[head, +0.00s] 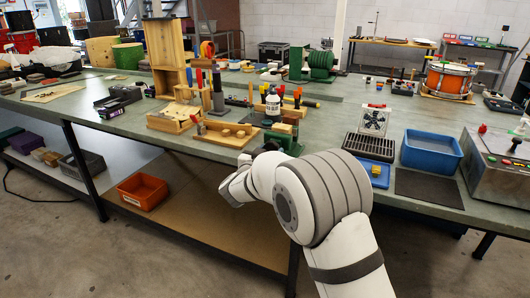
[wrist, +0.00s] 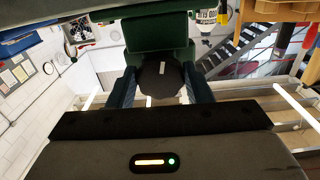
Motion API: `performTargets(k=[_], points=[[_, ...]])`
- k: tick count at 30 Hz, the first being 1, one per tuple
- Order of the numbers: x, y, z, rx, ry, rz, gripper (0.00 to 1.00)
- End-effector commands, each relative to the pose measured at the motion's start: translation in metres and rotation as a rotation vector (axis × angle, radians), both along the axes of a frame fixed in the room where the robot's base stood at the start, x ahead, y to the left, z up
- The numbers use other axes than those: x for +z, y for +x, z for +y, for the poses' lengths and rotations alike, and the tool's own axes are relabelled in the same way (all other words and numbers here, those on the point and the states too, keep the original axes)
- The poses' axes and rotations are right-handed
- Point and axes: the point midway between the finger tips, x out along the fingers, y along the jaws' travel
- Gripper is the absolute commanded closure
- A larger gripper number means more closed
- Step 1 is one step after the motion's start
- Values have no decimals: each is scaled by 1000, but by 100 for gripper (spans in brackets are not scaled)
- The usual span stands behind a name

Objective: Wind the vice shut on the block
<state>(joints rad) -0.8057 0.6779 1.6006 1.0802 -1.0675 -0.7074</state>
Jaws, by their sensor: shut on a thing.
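The green vice (head: 285,141) stands at the front edge of the bench, just behind my arm. A pale wooden block (head: 283,128) shows at its top, and I cannot tell how close the jaws are to it. In the wrist view the green vice body (wrist: 157,32) fills the upper middle. In front of it is a dark round knob (wrist: 162,82) with a white mark. My gripper (wrist: 157,88) has one finger on each side of the knob and is shut on it.
A white bottle (head: 272,104) stands close behind the vice. A wooden board with pegs (head: 224,134) lies to its left. A dark slotted tray (head: 369,147) and a blue bin (head: 431,151) stand to the right. An orange bin (head: 142,191) sits on the lower shelf.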

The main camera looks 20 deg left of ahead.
Motion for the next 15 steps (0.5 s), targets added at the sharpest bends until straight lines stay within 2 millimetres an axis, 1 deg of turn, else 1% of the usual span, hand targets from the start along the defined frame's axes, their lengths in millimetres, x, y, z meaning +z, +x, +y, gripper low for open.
performTargets(k=[4, 9, 15], points=[[-3, 0, 1, 1, 136, -11, 77], [-2, 0, 1, 1, 272, -22, 77], [0, 0, 1, 0, 303, -24, 77]])
